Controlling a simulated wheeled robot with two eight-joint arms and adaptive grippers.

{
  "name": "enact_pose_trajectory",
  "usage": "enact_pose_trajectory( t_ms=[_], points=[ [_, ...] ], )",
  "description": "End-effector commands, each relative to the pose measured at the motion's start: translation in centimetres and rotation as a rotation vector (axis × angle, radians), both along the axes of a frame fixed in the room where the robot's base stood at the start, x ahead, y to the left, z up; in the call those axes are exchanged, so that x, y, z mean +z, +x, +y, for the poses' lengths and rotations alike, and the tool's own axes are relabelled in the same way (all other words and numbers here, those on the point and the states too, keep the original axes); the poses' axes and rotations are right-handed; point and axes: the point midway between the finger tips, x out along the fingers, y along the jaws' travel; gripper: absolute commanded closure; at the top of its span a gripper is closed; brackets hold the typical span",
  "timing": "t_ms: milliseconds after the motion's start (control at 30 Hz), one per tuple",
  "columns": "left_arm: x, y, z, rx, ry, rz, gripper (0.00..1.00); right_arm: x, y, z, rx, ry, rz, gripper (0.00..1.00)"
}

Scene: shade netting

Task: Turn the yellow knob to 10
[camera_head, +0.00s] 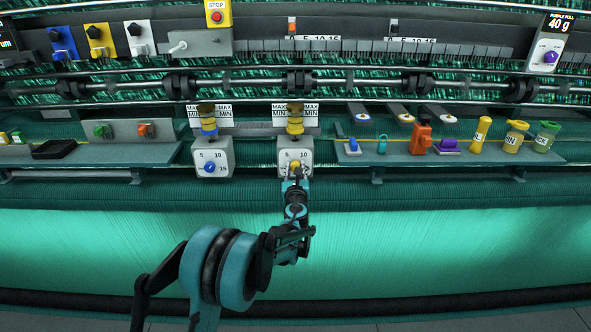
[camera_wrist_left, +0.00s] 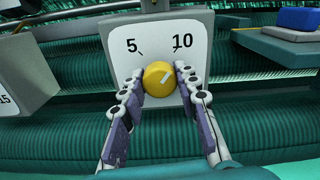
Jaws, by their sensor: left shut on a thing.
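The yellow knob (camera_head: 295,166) sits on a white dial plate (camera_head: 283,157) near the middle of the head view. In the left wrist view the yellow knob (camera_wrist_left: 157,86) sits on its plate (camera_wrist_left: 150,25) below the numbers 5 and 10. Its white mark points up and right, toward the side of the 10; I cannot tell whether it lines up exactly with that tick. My left gripper (camera_head: 295,174) is shut on the knob, one finger on each side, as the left wrist view shows (camera_wrist_left: 158,77). My right gripper is not in view.
A similar dial with a blue knob (camera_head: 210,167) is just left. Yellow (camera_head: 295,124) and blue (camera_head: 208,125) fittings stand above the dials. A right shelf (camera_head: 400,157) holds bottles and small items. A black tray (camera_head: 54,149) lies on the left shelf. Green netting (camera_head: 430,240) spreads below.

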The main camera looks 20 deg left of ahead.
Motion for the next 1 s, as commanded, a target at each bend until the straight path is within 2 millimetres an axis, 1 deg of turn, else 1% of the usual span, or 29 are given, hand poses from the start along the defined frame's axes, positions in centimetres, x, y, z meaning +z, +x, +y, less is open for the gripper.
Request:
enact_pose_trajectory(
  t_ms=[233,600,633,667,700,1000],
  points=[
    [-0.14,-0.06,-0.08,-0.001,0.033,0.011,0.98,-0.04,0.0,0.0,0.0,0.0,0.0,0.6],
    [-0.14,-0.07,-0.08,-0.001,0.034,0.011,0.98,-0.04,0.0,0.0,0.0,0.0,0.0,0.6],
    [-0.14,-0.07,-0.08,-0.001,0.034,0.011,0.61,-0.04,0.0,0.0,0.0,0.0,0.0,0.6],
    [-0.14,-0.06,-0.08,-0.001,0.034,0.011,0.53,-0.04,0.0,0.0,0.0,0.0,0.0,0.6],
    [-0.13,-0.05,-0.07,-0.001,0.034,0.011,0.48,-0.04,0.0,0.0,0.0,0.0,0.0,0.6],
    [-0.05,-0.13,-0.06,0.0,0.036,0.01,0.48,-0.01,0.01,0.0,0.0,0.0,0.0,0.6]
  ],
)
